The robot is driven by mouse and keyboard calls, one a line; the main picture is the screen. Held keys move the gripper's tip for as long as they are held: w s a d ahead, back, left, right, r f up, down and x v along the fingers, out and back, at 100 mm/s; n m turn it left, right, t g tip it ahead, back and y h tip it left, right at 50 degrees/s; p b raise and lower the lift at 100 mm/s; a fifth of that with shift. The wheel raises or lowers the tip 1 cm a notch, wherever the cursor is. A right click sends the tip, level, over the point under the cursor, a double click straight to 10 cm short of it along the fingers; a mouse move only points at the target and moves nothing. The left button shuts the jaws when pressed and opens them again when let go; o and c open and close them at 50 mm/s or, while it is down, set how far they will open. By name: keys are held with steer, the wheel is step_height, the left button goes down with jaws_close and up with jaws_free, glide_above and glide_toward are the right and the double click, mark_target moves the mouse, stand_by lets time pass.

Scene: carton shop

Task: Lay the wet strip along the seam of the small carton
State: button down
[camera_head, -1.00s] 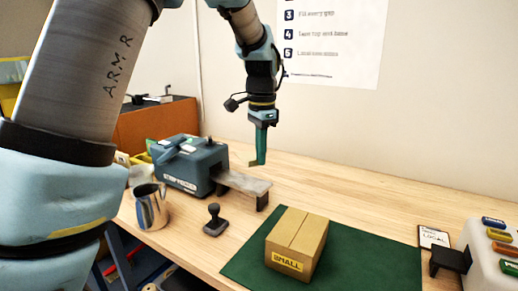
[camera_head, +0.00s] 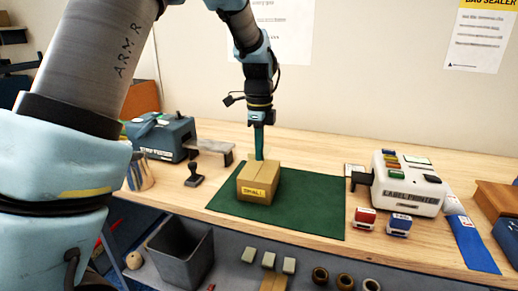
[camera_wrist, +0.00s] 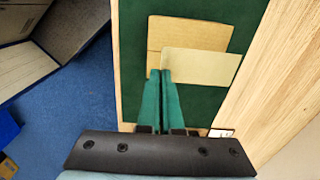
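The small carton (camera_head: 258,182) is brown with a yellow "SMALL" label and stands closed on the green mat (camera_head: 315,205). A seam runs along its top. My gripper (camera_head: 259,157) points down at the carton's back top edge in the head view. In the wrist view its green fingers (camera_wrist: 161,75) are together on a pale tan strip (camera_wrist: 205,66). The strip lies at a slant across the view of the carton (camera_wrist: 188,32) and sticks out past its side over the mat. I cannot tell whether strip and carton touch, or whether the strip is wet.
A teal strip dispenser (camera_head: 165,138) with a grey ledge (camera_head: 208,148) and a black hand stamp (camera_head: 194,175) stand left of the mat. A label printer (camera_head: 408,186) and two small stamps (camera_head: 398,224) stand right. A grey bin (camera_head: 180,252) is below the table edge.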

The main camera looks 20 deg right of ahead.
mark_target(259, 178)
steer(key=shift+f+b, duration=1.45)
steer(key=shift+f, duration=1.05)
steer(key=shift+f, duration=0.15)
steer(key=c, duration=1)
jaws_free()
steer(key=shift+r+p, duration=2.3)
steer(key=shift+r, duration=0.75)
